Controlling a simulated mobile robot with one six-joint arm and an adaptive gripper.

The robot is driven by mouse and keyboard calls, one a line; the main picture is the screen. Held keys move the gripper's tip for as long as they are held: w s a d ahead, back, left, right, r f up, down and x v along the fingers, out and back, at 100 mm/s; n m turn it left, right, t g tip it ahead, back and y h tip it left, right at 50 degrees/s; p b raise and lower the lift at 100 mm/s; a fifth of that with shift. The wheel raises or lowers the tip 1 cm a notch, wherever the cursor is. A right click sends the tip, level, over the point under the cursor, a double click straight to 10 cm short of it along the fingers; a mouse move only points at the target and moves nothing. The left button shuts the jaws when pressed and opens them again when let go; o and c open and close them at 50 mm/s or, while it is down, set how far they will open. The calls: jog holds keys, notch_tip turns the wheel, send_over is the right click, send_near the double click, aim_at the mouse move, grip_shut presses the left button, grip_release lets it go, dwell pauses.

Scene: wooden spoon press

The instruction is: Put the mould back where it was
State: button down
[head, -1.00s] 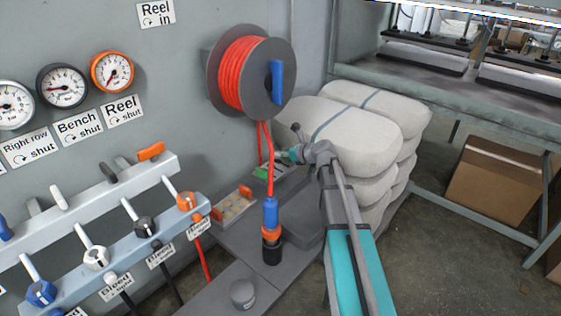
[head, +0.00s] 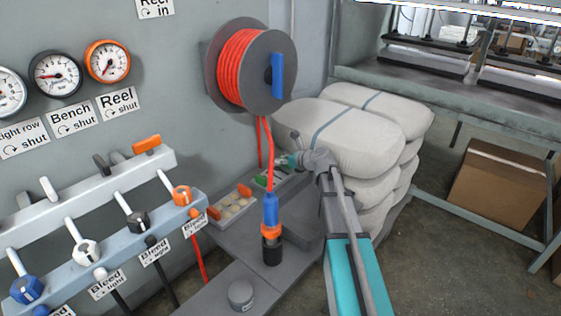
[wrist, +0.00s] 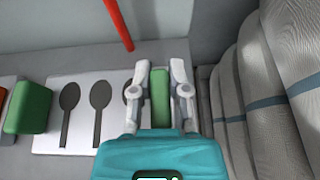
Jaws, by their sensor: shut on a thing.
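The mould is a pale plate (wrist: 80,88) with dark spoon-shaped hollows and a green block at each end. In the wrist view its left green block (wrist: 28,108) is in plain sight, and its right green block (wrist: 160,95) is between my fingers. My gripper (wrist: 160,72) is shut on that right block and covers part of the rightmost hollow. In the head view my gripper (head: 288,162) is over the far end of the grey ledge, and the mould's green end (head: 262,181) shows beside it. I cannot tell whether the plate touches the ledge.
A second mould with orange end blocks (head: 232,208) lies nearer on the ledge (head: 230,262). A red hose (head: 270,165) hangs from the reel (head: 250,65) close by. Stacked pale sacks (head: 355,135) stand close on the right. A grey wall is behind.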

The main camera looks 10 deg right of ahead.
jog(key=c, duration=0.6)
grip_release()
jog(key=shift+r, duration=0.1)
jog(key=p+v, duration=0.4)
jog(key=v, duration=0.8)
jog(key=shift+p, duration=0.3)
